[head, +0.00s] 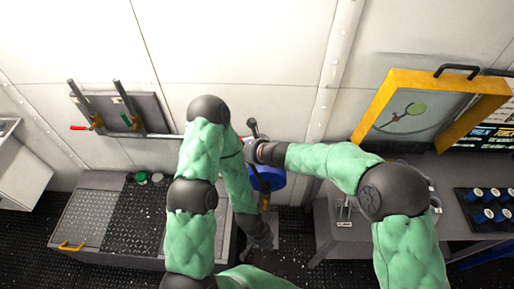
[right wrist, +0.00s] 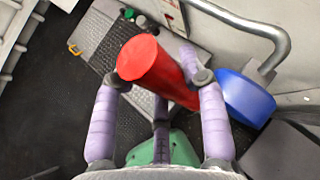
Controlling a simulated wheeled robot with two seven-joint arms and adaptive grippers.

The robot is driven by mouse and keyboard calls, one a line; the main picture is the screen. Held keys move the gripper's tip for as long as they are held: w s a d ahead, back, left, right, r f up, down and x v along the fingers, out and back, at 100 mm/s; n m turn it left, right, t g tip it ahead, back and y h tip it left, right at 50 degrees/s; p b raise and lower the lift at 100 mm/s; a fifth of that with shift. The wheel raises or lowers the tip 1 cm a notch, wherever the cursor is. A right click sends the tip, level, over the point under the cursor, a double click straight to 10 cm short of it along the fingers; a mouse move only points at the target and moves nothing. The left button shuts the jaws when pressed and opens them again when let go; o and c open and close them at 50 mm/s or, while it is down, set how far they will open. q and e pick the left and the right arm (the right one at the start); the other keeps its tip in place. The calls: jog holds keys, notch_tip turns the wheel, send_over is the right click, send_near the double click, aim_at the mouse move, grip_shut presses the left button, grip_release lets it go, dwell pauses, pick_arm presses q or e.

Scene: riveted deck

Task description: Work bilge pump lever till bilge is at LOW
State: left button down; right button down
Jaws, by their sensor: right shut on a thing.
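The pump lever's red grip (right wrist: 150,62) lies between the fingers of my right gripper (right wrist: 160,82) in the right wrist view. My right gripper (head: 252,148) is shut on it, near the wall above a blue round body (head: 271,179). This blue body also shows in the right wrist view (right wrist: 245,97), beside a grey bent pipe. In the head view the grip is largely hidden by my arms. My left gripper (head: 262,238) hangs low below the blue body, away from the lever; its finger opening is unclear. I cannot make out a bilge level reading.
A wall panel (head: 118,108) carries a red and a green-handled clamp or valve. A low grated deck box (head: 90,218) stands at left. A yellow-framed case (head: 435,85) and a rack of blue-capped items (head: 487,207) are on the right bench. My arms are close together.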

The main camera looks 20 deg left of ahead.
jog(key=shift+s+a+f+h, duration=0.15)
jog(key=shift+s+a, duration=0.05)
jog(key=shift+a, duration=0.3)
jog(key=shift+s+a+f+h, duration=0.15)
jog(key=shift+a+h, duration=0.05)
jog(key=shift+a, duration=0.3)
jog(key=shift+s+a+f+h, duration=0.15)
jog(key=shift+s+a, duration=0.05)
jog(key=shift+a, duration=0.3)
jog(key=c, duration=0.7)
grip_release()
jog(key=shift+f, duration=0.1)
jog(key=shift+o, duration=0.2)
jog(key=v, duration=1.2)
jog(key=shift+s, duration=0.1)
